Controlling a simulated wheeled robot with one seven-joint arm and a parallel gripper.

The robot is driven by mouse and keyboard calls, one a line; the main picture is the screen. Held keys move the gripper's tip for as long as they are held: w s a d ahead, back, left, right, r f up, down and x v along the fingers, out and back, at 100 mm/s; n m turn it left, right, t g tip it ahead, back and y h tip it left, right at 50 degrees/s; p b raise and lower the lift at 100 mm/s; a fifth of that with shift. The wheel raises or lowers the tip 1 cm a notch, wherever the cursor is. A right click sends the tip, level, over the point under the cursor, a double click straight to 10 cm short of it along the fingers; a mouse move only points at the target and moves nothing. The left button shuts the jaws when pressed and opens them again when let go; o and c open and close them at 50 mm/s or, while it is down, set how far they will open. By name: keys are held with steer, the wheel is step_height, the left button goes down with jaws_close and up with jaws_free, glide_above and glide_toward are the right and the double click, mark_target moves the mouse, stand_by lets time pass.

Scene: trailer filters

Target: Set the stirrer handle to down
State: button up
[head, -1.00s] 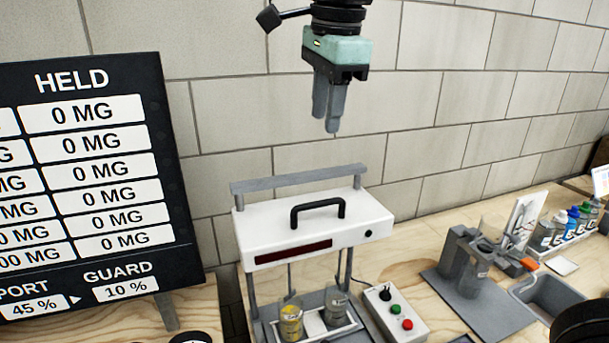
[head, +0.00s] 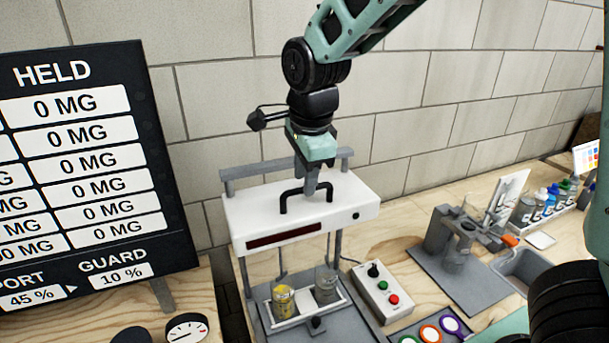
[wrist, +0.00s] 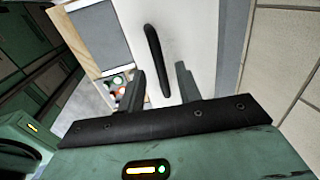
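The stirrer's white head (head: 350,205) sits raised on grey posts, with its black handle (head: 284,201) on top. Two thin rods hang from it above a yellow-filled beaker (head: 283,300) and a grey-looking beaker (head: 326,285). My gripper (head: 310,189) points down at the handle, its fingertips at about the handle's height. In the wrist view my gripper (wrist: 160,72) is open. The handle (wrist: 153,55) runs across the gap between the fingers, with space on both sides. Whether the fingertips reach past the bar is hard to tell.
A control box (head: 382,290) with a black knob and green and red buttons stands right of the stirrer. A grey crossbar (head: 258,169) runs behind the head. The display board (head: 85,170) stands at left. A grey fixture (head: 460,250) and sink (head: 525,268) are at right.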

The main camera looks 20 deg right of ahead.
mark_target(304, 226)
steer(key=shift+w+f, duration=0.15)
steer(key=shift+f, duration=0.55)
jaws_close()
step_height(304, 226, down, 12)
steer(key=b, duration=0.5)
steer(key=shift+r+b, duration=0.25)
steer(key=shift+b, duration=0.1)
steer(key=shift+f, duration=0.1)
jaws_free()
